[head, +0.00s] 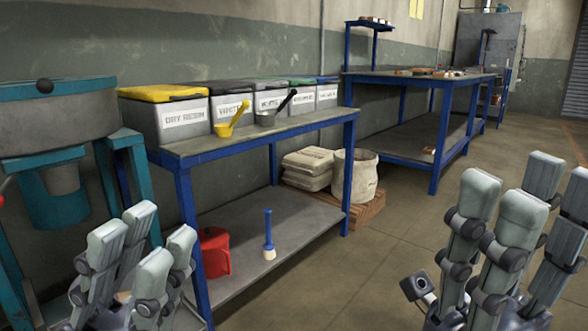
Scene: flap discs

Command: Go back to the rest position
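My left gripper (143,246) is at the lower left, in front of the blue-framed bench, with its grey fingers pointing up and apart. It is open and nothing shows between the fingers. My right gripper (528,205) is at the lower right, over the open floor. Its fingers also point up, stand apart and hold nothing visible. Both grippers are clear of the benches as far as I can see. The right gripper's outer side is cut off by the picture edge.
The bench (190,149) carries labelled bins (181,120), a yellow scoop (231,119) and a dark scoop (276,111). Its lower shelf holds a red jug (215,252) and a brush (268,236). A teal machine (60,120) stands left. Sacks (308,168) sit beyond. The floor (380,265) is clear.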

